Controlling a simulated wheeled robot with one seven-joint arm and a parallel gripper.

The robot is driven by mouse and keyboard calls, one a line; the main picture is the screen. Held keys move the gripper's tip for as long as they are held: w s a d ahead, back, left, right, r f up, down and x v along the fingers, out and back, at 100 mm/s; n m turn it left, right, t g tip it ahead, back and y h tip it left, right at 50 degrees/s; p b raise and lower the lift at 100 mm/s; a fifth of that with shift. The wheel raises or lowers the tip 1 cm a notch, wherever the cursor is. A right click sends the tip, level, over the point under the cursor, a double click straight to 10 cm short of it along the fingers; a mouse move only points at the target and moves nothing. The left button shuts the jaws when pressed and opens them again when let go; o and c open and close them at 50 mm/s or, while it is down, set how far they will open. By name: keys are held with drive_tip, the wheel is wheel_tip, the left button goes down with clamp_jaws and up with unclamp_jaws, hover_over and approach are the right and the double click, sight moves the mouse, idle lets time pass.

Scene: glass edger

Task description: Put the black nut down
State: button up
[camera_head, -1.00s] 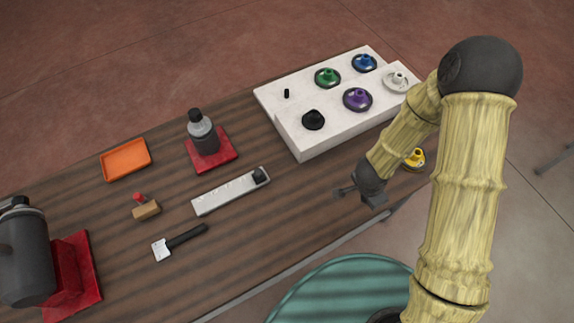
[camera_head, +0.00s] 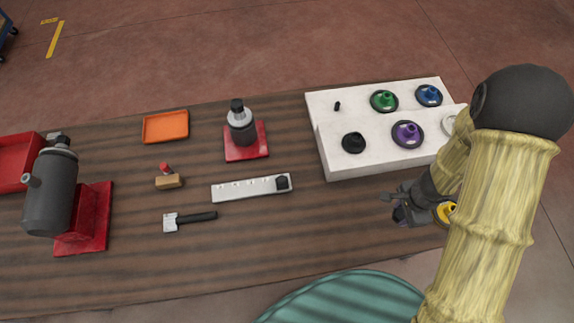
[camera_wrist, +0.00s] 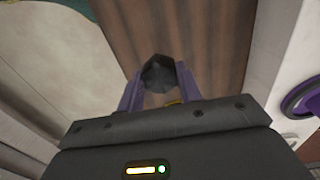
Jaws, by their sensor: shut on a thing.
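My gripper (camera_head: 401,212) is low over the right part of the table, in front of the white rack. In the wrist view its two purple fingers (camera_wrist: 158,88) are shut on a dark, faceted black nut (camera_wrist: 157,74). The nut is held at the fingertips with brown wood behind it; I cannot tell its height above the table. In the head view the held nut is too small to make out clearly. Another black nut-like piece (camera_head: 283,183) sits at the right end of the pale slotted strip (camera_head: 235,190).
The white rack (camera_head: 345,169) holds black, purple, green and blue discs. A yellow disc (camera_head: 447,213) lies close beside my gripper, partly hidden. Front-centre wood is clear.

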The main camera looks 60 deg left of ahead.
drive_tip(key=shift+s+a+r, duration=0.1)
drive_tip(key=shift+s+a, duration=0.05)
drive_tip(key=shift+s, duration=0.35)
drive_tip(key=shift+w, duration=0.1)
drive_tip(key=shift+w, duration=0.1)
drive_tip(key=b, duration=0.2)
hover_over(386, 226)
wheel_tip(386, 226, down, 6)
wheel_tip(386, 226, down, 4)
drive_tip(key=shift+f+b, duration=0.15)
drive_tip(key=shift+b, duration=0.8)
drive_tip(key=o, duration=1.1)
